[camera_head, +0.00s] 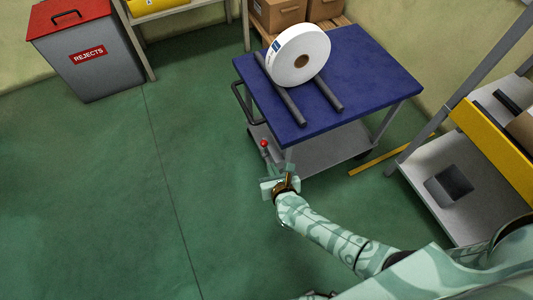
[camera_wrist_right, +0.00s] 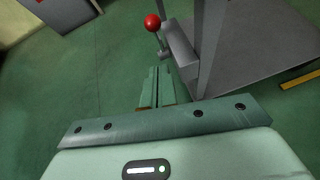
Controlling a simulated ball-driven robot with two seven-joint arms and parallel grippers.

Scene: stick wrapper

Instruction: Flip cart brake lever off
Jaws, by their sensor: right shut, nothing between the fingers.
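The blue-topped cart (camera_head: 360,90) stands in the upper middle of the head view. Its brake lever has a red ball knob (camera_head: 264,143) on a short grey shaft, low at the cart's near left corner. In the right wrist view the red knob (camera_wrist_right: 152,22) is just beyond the fingertips, with its shaft running down beside a grey bracket (camera_wrist_right: 182,45). My right gripper (camera_head: 280,181) is just below the lever in the head view. In the wrist view its fingers (camera_wrist_right: 156,85) are shut together and empty, apart from the knob.
A white roll (camera_head: 310,48) stands between two dark bars on the cart top. A grey rack (camera_head: 430,165) with a yellow panel (camera_head: 497,150) is at right. A red-lidded rejects bin (camera_head: 95,65) is at upper left. The green floor left of the cart is clear.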

